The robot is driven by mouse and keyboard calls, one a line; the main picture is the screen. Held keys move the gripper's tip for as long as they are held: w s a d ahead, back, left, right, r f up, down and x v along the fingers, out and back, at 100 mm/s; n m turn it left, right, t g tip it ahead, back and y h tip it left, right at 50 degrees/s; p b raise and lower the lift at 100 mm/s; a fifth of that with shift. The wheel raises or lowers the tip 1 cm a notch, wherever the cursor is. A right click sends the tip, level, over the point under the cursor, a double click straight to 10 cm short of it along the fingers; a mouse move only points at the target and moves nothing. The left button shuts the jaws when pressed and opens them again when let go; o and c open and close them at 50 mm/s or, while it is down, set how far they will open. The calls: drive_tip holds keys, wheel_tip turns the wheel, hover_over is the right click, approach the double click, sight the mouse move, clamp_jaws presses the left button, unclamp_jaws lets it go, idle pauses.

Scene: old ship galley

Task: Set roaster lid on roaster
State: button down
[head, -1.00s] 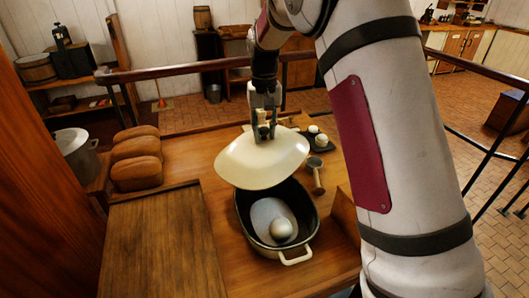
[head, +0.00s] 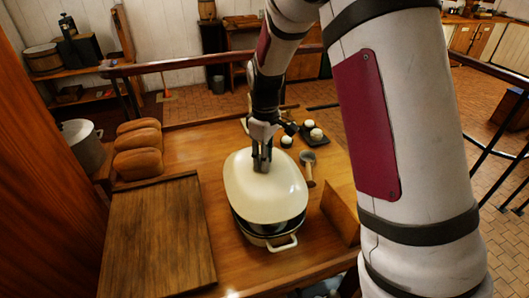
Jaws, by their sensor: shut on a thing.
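The roaster lid (head: 265,195) is a cream oval. It lies over the top of the roaster (head: 269,231), covering most of its opening. A dark strip of the roaster shows below the lid's near edge, so I cannot tell whether the lid is fully seated. The roaster has a cream handle (head: 283,244) at its near end. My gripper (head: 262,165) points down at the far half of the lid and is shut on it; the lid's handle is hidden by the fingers. The roaster's inside is hidden now.
Several brown loaves (head: 138,148) and a wooden board (head: 158,240) lie to the left. A metal pot (head: 84,143) stands at far left. A dark tray (head: 314,135) with pale round items and a mallet-like tool (head: 308,172) lie to the right. A rail (head: 200,66) runs behind the table.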

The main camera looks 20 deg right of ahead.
drive_tip(key=shift+f+b, duration=0.5)
drive_tip(key=shift+f, duration=2.15)
drive_tip(key=shift+s+d, duration=0.15)
drive_tip(key=shift+d, duration=0.05)
drive_tip(key=shift+f, duration=0.5)
drive_tip(key=c, duration=1.2)
unclamp_jaws()
drive_tip(key=shift+r+p, duration=0.9)
drive_tip(key=shift+r, duration=3.1)
